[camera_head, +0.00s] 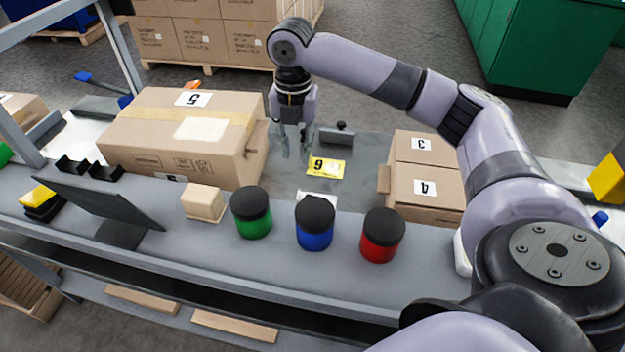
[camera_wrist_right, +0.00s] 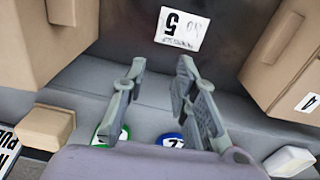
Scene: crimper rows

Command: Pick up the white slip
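A white slip (camera_head: 317,198) lies on the grey bench in the head view, just behind the blue jar (camera_head: 314,228), whose black lid hides part of it. In the right wrist view a white slip (camera_wrist_right: 182,28) with a printed 5 lies on a dark surface beyond the fingertips; I cannot tell if it is the same one. My right gripper (camera_head: 294,152) points down above the bench, beside the large box. Its fingers are apart with nothing between them, as the wrist view also shows (camera_wrist_right: 162,65). My left gripper is not in view.
A large carton (camera_head: 170,165) stands left of the gripper and smaller cartons (camera_head: 425,185) stand right. A yellow label (camera_head: 325,168) is between them. A small tan box (camera_head: 203,203), a green jar (camera_head: 251,217) and a red jar (camera_head: 381,240) line the near side.

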